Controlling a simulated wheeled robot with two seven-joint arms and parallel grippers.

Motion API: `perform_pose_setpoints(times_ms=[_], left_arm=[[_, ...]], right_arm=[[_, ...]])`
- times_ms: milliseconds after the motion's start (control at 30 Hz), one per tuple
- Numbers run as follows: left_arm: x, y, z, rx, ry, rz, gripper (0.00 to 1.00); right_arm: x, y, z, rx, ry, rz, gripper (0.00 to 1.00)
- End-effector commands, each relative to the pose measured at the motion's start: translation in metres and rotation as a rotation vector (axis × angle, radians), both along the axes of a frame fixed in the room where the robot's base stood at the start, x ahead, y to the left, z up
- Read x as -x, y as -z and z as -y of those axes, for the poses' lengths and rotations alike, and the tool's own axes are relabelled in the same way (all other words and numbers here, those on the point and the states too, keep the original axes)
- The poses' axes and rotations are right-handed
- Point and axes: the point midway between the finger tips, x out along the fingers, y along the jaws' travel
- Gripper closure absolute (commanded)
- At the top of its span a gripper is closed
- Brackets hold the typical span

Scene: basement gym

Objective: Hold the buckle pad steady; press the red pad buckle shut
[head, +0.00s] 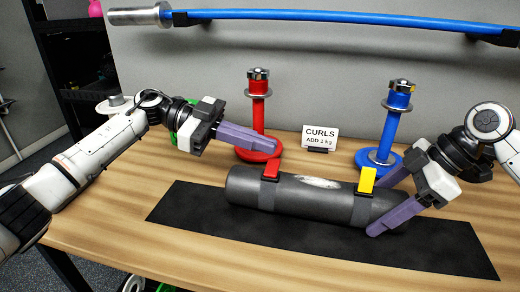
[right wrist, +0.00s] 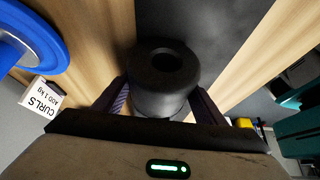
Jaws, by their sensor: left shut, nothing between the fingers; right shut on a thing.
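The buckle pad (head: 315,200) is a dark grey cylinder lying on a black mat (head: 440,247). A red buckle (head: 271,169) stands out on its left part and a yellow buckle (head: 366,180) on its right part. I cannot tell whether the red buckle is latched. My right gripper (head: 383,205) is shut on the pad's right end, one finger on each side. The right wrist view shows the pad's round end (right wrist: 165,72) between the fingers. My left gripper (head: 243,149) is shut and empty, above and left of the red buckle, apart from it.
A red stand (head: 259,120) is behind the pad, close to my left gripper. A blue stand (head: 390,130) is behind the pad's right part. A "CURLS ADD 1 kg" sign (head: 320,135) stands between them. A blue bar (head: 320,15) hangs on the wall. The mat's front is clear.

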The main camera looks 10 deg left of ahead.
Motion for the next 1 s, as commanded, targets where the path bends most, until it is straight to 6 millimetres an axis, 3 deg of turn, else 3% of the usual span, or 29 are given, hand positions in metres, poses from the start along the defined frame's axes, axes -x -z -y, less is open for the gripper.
perform_pose_setpoints(times_ms=[100, 300, 500, 700, 1000], left_arm=[[0.003, -0.021, -0.008, -0.001, -0.005, -0.001, 1.0], [0.003, -0.032, -0.055, 0.001, -0.006, -0.002, 1.0], [0.004, -0.039, -0.086, 0.001, -0.003, 0.0, 1.0], [0.005, -0.042, -0.097, 0.001, -0.001, -0.001, 1.0], [0.005, -0.042, -0.098, 0.0, -0.001, -0.001, 1.0]], right_arm=[[0.0, 0.001, 0.0, 0.001, 0.0, -0.001, 0.64], [0.0, 0.001, 0.0, 0.001, 0.0, -0.001, 0.64], [0.0, 0.001, 0.0, 0.001, 0.0, -0.001, 0.64], [0.0, 0.001, 0.0, 0.001, 0.001, -0.002, 0.64], [0.0, 0.001, 0.0, 0.001, 0.001, -0.002, 0.64]])
